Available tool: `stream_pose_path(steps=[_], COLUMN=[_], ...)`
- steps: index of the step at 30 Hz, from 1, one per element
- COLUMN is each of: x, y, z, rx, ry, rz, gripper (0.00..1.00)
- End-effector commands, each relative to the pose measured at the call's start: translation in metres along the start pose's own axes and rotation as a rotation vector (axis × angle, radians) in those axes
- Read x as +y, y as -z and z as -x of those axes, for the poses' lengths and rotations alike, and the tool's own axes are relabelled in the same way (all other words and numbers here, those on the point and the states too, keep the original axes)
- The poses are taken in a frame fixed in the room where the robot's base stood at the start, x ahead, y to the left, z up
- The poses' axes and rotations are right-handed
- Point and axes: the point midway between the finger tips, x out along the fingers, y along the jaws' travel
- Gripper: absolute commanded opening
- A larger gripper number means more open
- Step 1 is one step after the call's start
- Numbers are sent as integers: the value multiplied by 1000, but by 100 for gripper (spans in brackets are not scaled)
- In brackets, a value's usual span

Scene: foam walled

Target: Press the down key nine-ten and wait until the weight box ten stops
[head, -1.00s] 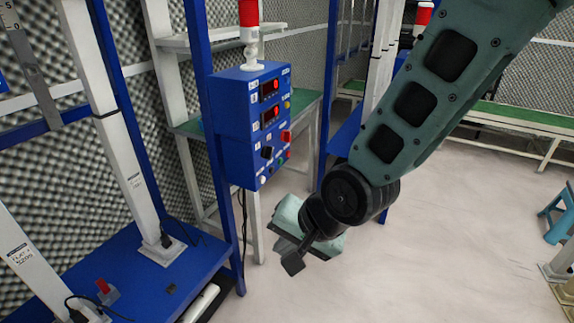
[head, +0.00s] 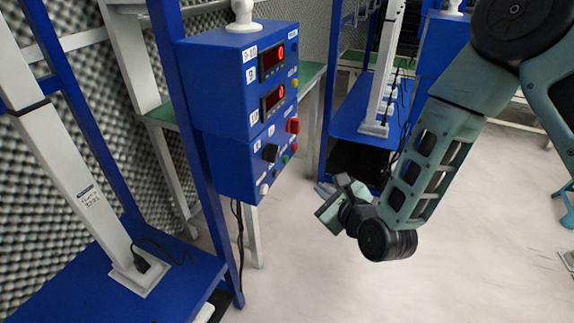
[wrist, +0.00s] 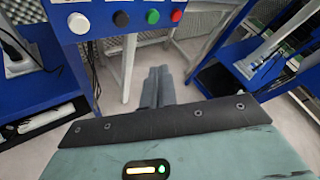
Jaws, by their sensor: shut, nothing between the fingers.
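A blue control box (head: 215,120) labelled 9-10 stands left of my gripper in the head view. Its two red displays, marked 9 (head: 271,62) and 10 (head: 273,99), are lit. Below them are a black knob (head: 270,152), a white button (head: 264,189) and small green and red buttons. The wrist view shows the white (wrist: 78,23), black (wrist: 121,18), green (wrist: 152,16) and red (wrist: 176,15) controls in a row. Key labels are too small to read. My gripper (wrist: 158,72) is shut and empty, apart from the box and below its row of controls. I cannot identify weight box ten.
A blue bench (head: 70,285) with a white post (head: 75,180) stands at the left. Another blue bench (head: 365,124) with a white post stands behind my arm. A cable hangs below the control box. The pale floor at the right is mostly clear.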

Motion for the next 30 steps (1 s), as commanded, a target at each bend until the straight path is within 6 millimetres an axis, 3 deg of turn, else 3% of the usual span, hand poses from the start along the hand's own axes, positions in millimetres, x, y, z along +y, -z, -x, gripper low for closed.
stream_pose_path(steps=[17, 30], x=[0, 25], y=[2, -28], z=[-4, -42], rx=[-13, -15], ry=[26, 25], rz=[-56, -54], gripper=[0, 0])
